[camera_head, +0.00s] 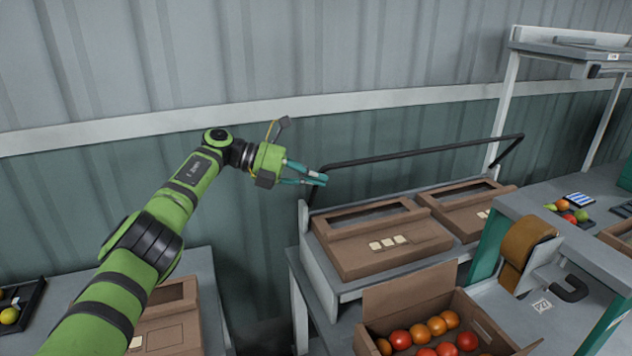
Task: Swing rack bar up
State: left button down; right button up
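The rack bar (425,152) is a thin black bar with bent ends. It stands raised and tilted above the rack (372,286), which holds two brown cardboard boxes. My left gripper (318,180) is at the bar's left corner, with its teal fingers close together on the bar's left side arm. The fingers partly hide that corner, and the exact contact is small in the picture. My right gripper is not in view.
An open carton (400,305) of tomatoes stands in front of the rack. A tape dispenser (525,245) is to its right. A tall white shelf frame (507,90) stands behind at the right. The corrugated wall (230,60) is close behind my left arm.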

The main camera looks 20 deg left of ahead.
pick_arm(q)
jog(key=shift+a+r, duration=0.1)
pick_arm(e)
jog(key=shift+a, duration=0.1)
pick_arm(q)
jog(key=v, duration=0.7)
jog(key=shift+a, duration=0.15)
jog(key=shift+s, duration=0.1)
